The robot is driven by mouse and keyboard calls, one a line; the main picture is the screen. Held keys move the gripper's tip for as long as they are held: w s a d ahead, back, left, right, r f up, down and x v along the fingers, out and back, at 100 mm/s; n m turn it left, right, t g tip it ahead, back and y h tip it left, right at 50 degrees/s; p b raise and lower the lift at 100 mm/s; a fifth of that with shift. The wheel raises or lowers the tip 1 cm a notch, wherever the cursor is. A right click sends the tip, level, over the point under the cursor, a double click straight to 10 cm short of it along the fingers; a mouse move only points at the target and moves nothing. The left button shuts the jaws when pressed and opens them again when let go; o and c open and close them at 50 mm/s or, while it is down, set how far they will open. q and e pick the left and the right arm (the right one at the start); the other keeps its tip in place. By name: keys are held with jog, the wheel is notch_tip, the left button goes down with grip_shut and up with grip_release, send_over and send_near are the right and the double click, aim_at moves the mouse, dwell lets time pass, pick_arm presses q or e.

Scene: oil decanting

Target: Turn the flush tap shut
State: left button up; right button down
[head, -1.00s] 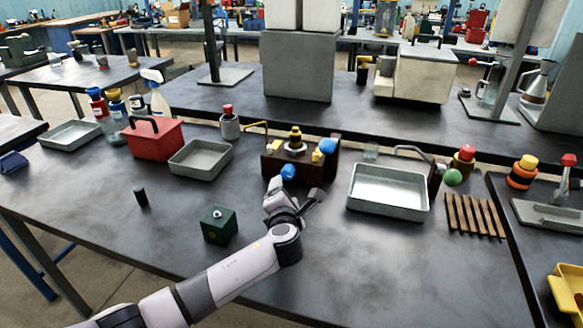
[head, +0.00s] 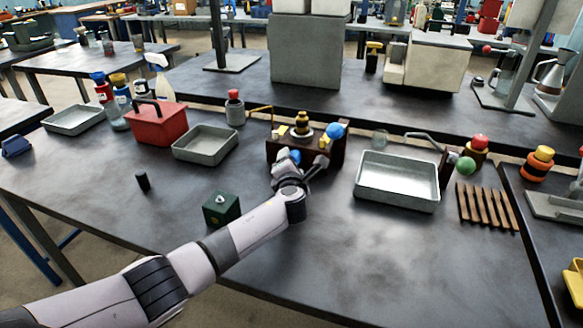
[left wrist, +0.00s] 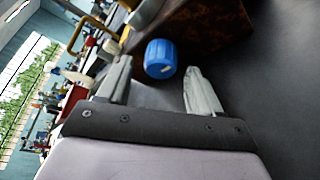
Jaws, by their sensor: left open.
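A dark brown block (head: 313,154) with brass fittings stands at the middle of the bench. A blue knob (head: 294,156) sits at its front, and a second blue knob (head: 335,130) at its upper right. No label shows which one is the flush tap. My left gripper (head: 300,164) is open at the front of the block, close to the front knob, which it partly hides. In the left wrist view this ribbed blue knob (left wrist: 160,58) lies between the fingertips, with a gap to either finger. My right gripper is in neither view.
A metal tray (head: 398,181) stands right of the block, beside a wooden slatted rack (head: 487,206). A shallow tray (head: 205,144) and a red toolbox (head: 157,122) stand left. A green box (head: 221,209) is near my arm.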

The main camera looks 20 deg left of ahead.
pick_arm(q)
jog(key=shift+w, duration=0.25)
jog(key=c, duration=1.1)
jog(key=shift+o, duration=0.2)
